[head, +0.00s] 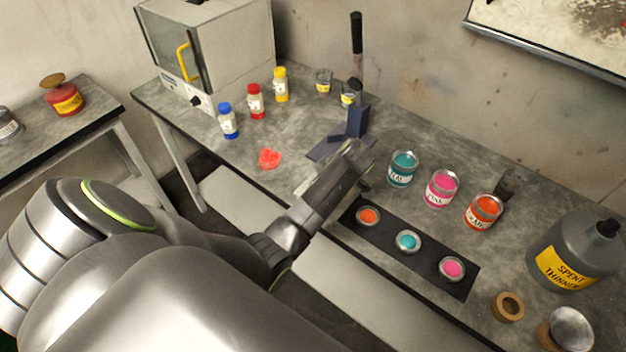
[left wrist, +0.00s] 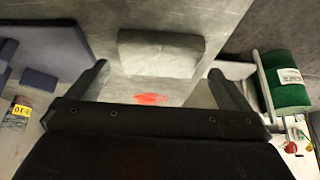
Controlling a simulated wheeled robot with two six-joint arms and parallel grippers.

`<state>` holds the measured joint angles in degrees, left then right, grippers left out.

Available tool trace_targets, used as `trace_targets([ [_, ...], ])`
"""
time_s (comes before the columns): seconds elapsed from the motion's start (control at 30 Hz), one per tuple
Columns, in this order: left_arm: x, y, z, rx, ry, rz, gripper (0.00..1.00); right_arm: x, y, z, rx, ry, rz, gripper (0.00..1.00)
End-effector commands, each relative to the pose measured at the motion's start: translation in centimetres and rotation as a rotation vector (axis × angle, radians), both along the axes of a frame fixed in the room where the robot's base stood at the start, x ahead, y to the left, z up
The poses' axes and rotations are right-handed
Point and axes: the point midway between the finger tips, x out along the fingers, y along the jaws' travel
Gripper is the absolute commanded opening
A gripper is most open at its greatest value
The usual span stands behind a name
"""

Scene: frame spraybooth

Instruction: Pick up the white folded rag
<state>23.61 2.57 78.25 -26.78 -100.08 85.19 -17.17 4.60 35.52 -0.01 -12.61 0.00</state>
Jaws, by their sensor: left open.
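A pale grey-white folded rag (left wrist: 160,54) lies on the grey surface in the left wrist view, at the upper middle. My left gripper (left wrist: 160,72) is open. Its two dark fingers stand apart on either side of the rag's lower edge, with nothing held between them. I cannot tell how far the fingertips are from the rag. In the head view, my left gripper (head: 358,160) is over the bench near a dark blue stand (head: 357,120). My right gripper is not in view.
Paint cans, including a teal one (head: 403,169), stand right of the gripper. A black strip (head: 385,238) with small open pots lies in front. A red splotch (head: 270,158) and several bottles are at left. The left wrist view shows a green roll (left wrist: 287,78) at right.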

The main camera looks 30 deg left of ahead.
Motion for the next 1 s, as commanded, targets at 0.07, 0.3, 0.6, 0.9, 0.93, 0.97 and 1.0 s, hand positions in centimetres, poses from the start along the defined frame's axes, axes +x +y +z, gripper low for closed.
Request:
trace_targets([
  [0.07,0.0,0.5,-0.7,0.0,0.004,0.0,1.0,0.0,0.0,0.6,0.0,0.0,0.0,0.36],
  [0.3,0.1,1.3,-2.4,0.0,0.0,-0.001,1.0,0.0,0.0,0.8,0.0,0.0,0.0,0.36],
  [0.6,0.1,1.3,-2.4,-0.001,0.0,0.0,0.9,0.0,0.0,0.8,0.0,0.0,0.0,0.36],
  [0.9,0.1,1.3,-2.4,-0.001,-0.001,0.0,0.6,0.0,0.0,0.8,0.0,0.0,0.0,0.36],
  [0.93,0.1,1.3,-2.4,-0.001,-0.001,0.0,0.6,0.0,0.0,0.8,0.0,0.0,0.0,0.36],
  [0.97,0.1,1.3,-2.4,-0.001,-0.001,0.0,0.6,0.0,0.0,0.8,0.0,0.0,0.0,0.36],
  [1.0,0.1,1.3,-2.3,-0.001,-0.001,0.0,0.6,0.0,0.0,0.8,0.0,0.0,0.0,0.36],
])
